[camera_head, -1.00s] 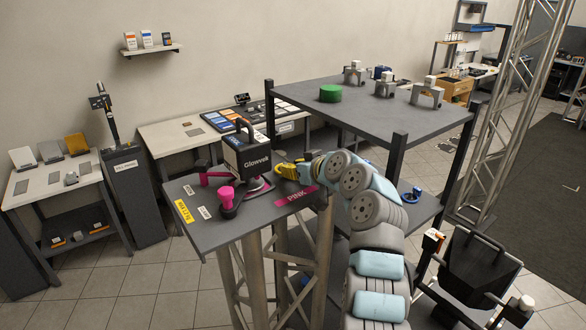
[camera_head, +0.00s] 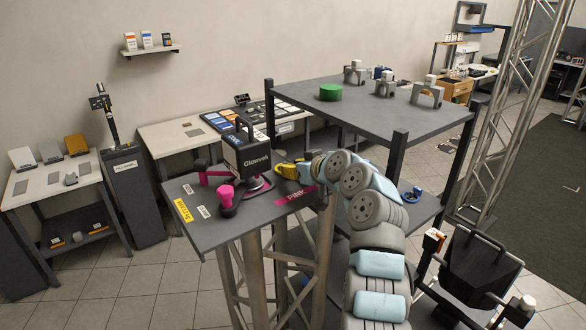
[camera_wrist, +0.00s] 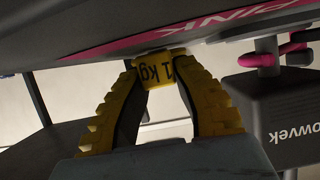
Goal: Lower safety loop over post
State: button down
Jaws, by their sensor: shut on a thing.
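My gripper (camera_wrist: 160,75) has yellow ridged fingers and is shut on a small yellow piece marked 1 kg (camera_wrist: 161,72) in the wrist view. I cannot tell whether this piece belongs to the safety loop. In the head view my gripper (camera_head: 284,171) is at the right side of the raised table, beside the black Glowvek unit (camera_head: 250,152). The loop's outline is not clear in either view. A pink rounded piece (camera_wrist: 260,60) shows near the Glowvek unit in the wrist view.
The raised grey table (camera_head: 245,225) carries a PINK label (camera_head: 297,197) by its right edge. A larger dark table (camera_head: 375,112) with a green cylinder (camera_head: 330,92) and metal brackets stands behind. A metal truss (camera_head: 505,105) rises at right. The table's front part is fairly clear.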

dwell(0.6)
jog(key=c, duration=0.9)
grip_release()
jog(key=shift+o, duration=0.2)
